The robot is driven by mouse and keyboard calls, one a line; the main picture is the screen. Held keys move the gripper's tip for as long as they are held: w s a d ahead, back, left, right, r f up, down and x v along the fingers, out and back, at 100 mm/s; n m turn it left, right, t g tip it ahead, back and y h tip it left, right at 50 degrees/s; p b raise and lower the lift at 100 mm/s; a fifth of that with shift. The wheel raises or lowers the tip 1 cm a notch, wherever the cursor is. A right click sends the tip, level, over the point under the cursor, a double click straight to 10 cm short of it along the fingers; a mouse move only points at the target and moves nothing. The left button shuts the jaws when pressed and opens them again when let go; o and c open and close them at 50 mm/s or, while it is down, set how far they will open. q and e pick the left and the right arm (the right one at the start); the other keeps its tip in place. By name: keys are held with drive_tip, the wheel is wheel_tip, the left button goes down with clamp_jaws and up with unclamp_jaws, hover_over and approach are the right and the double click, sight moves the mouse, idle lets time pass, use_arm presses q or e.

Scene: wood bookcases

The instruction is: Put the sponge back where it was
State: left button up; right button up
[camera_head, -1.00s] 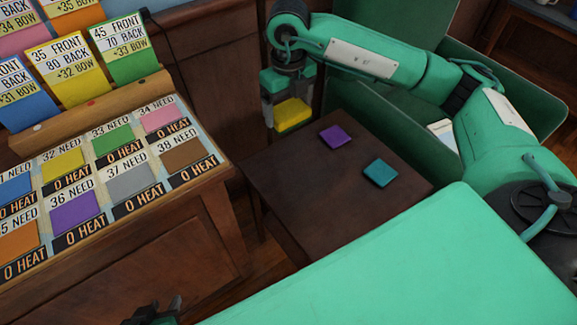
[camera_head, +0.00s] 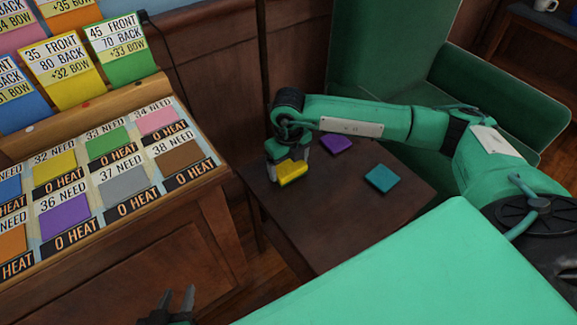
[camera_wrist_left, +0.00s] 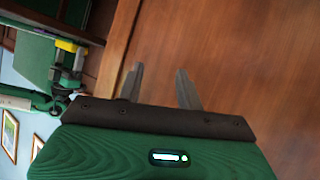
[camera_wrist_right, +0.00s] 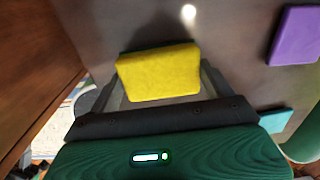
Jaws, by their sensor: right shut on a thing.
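The yellow sponge (camera_head: 291,172) is between the fingers of my right gripper (camera_head: 287,171), over the left part of the small dark table (camera_head: 300,215). In the right wrist view the sponge (camera_wrist_right: 158,72) spans the gap between both fingers. It is low over the tabletop; I cannot tell whether it touches. A purple sponge (camera_head: 337,144) and a teal sponge (camera_head: 382,178) lie flat on the table to its right. My left gripper (camera_head: 178,299) is at the bottom of the head view, its fingers apart and empty, as the left wrist view (camera_wrist_left: 160,85) also shows.
A wooden desk (camera_head: 130,240) with coloured, numbered cards stands to the left of the small table. A green armchair (camera_head: 480,90) stands behind it on the right. The tabletop's front part is clear.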

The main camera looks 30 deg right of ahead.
sight(289, 165)
use_arm(q)
drive_tip(key=shift+d, duration=0.1)
use_arm(e)
drive_tip(key=shift+f, duration=0.4)
drive_tip(key=shift+f, duration=0.2)
drive_tip(key=o, duration=0.8)
use_arm(q)
drive_tip(key=shift+d+r+t, duration=0.1)
drive_tip(key=shift+d+t, duration=0.05)
drive_tip(key=shift+t, duration=0.15)
use_arm(e)
drive_tip(key=shift+r, duration=0.1)
drive_tip(key=shift+r, duration=0.15)
use_arm(q)
drive_tip(key=a+g+p, duration=0.1)
drive_tip(key=a+g+y, duration=0.1)
drive_tip(key=a, duration=0.1)
drive_tip(key=shift+s+a+f+g+p, duration=0.2)
drive_tip(key=shift+s+a+g+p, duration=0.1)
drive_tip(key=shift+s+p, duration=0.1)
use_arm(e)
wheel_tip(289, 165, up, 12)
